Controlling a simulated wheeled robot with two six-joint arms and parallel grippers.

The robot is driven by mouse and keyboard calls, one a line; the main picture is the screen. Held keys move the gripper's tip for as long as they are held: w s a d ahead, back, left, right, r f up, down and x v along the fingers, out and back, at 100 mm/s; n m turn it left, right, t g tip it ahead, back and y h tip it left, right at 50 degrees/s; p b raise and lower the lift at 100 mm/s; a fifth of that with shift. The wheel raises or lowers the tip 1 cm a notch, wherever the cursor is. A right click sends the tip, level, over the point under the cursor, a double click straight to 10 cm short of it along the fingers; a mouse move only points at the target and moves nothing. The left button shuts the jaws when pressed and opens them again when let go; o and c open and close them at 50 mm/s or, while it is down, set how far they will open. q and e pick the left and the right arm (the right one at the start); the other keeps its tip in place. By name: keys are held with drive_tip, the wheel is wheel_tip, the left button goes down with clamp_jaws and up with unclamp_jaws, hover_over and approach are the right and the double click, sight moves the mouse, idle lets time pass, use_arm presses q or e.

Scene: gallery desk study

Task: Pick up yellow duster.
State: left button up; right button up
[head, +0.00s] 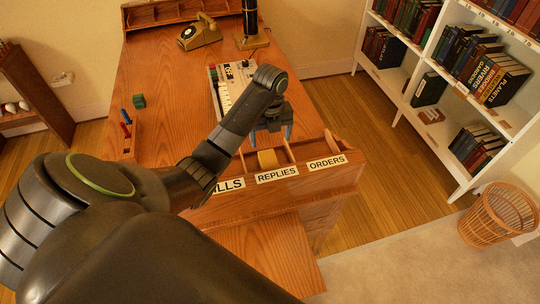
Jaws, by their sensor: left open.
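The yellow duster (267,159) is a small yellow block-like thing in the middle compartment, behind the label REPLIES, of a wooden desk organiser (318,177). My left gripper (270,136) is open, with its blue-tipped fingers pointing down just behind and above the duster. I see no contact between the fingers and the duster. My left arm crosses the view from the lower left and hides part of the organiser and its left label. My right gripper is not in view.
A keyboard-like device (222,92) lies behind my left forearm. An old telephone (200,32) and a dark column on a stand (251,38) are at the desk's back. Bookshelves (450,75) and a wicker basket (497,216) stand right.

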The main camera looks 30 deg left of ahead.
sight(270, 161)
use_arm(q)
wheel_tip(270, 161, down, 3)
drive_tip(key=shift+r+b, duration=0.15)
drive_tip(key=shift+b, duration=0.75)
wheel_tip(270, 161, down, 4)
drive_tip(key=b, duration=0.3)
drive_tip(key=shift+r+b, duration=0.15)
drive_tip(key=shift+b, duration=0.25)
drive_tip(key=shift+s+f+b, duration=0.1)
drive_tip(key=shift+f+b, duration=0.75)
drive_tip(key=shift+f, duration=0.05)
drive_tip(key=shift+s+f, duration=0.15)
drive_tip(key=shift+f, duration=1.9)
drive_tip(key=c, duration=1.1)
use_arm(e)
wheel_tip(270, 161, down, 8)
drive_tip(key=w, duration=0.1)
